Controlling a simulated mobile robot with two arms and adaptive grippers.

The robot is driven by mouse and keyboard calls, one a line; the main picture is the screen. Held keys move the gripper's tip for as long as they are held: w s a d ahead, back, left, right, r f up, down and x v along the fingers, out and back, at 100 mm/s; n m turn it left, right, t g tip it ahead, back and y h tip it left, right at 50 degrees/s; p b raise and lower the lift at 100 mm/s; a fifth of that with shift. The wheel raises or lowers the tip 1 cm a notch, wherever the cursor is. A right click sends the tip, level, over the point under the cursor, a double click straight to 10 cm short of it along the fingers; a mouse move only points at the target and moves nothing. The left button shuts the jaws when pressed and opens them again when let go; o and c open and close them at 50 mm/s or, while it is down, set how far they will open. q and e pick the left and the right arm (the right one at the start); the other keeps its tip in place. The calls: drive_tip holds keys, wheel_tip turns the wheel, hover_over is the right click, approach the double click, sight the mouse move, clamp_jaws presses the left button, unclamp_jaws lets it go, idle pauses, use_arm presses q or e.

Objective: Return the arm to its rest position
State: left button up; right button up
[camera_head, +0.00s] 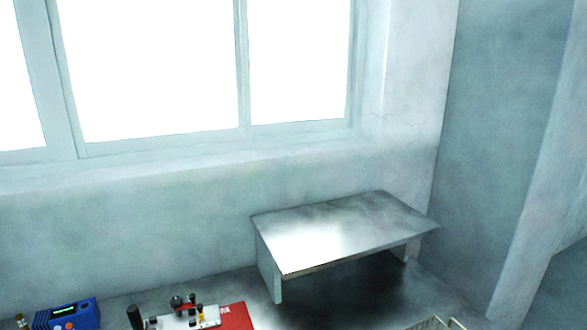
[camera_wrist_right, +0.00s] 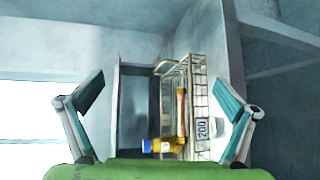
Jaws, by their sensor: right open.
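My right gripper (camera_wrist_right: 160,84) shows in the right wrist view with its two fingers spread wide, open and with nothing held between them. Beyond the fingers is a wire basket (camera_wrist_right: 198,82) with a label reading 200. An amber bottle with a blue cap (camera_wrist_right: 161,146) and a long brown item (camera_wrist_right: 181,112) show at the basket; whether both lie inside it is hard to tell. Neither of my arms shows in the head view, and my left gripper is not seen.
A metal bench (camera_head: 345,228) stands against the wall below the window. A blue device (camera_head: 68,315), a red case (camera_head: 236,316) and a black-knobbed fixture (camera_head: 183,318) sit at the lower left. A wire basket rim (camera_head: 437,322) shows at the bottom edge. Air above the bench is clear.

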drive_tip(key=s+a+f+m+g+y, duration=0.3)
drive_tip(key=s+a+f+m+g, duration=0.4)
drive_tip(key=a, duration=0.3)
drive_tip(key=s+a+f+m+g+y, duration=0.35)
drive_tip(key=s+a+f+m, duration=0.35)
drive_tip(key=a, duration=0.3)
drive_tip(key=s+f+n+g, duration=0.1)
drive_tip(key=s+f, duration=0.1)
drive_tip(key=f, duration=1.2)
drive_tip(key=s+f+g, duration=0.1)
drive_tip(key=s+f, duration=0.1)
drive_tip(key=f, duration=1.2)
drive_tip(key=s+d+f+g, duration=0.1)
drive_tip(key=s+d+f, duration=0.1)
drive_tip(key=s+f, duration=1.2)
drive_tip(key=s+h, duration=0.1)
drive_tip(key=s, duration=0.1)
drive_tip(key=shift+s+d+f, duration=0.2)
drive_tip(key=shift+s+f, duration=0.05)
drive_tip(key=shift+s, duration=0.05)
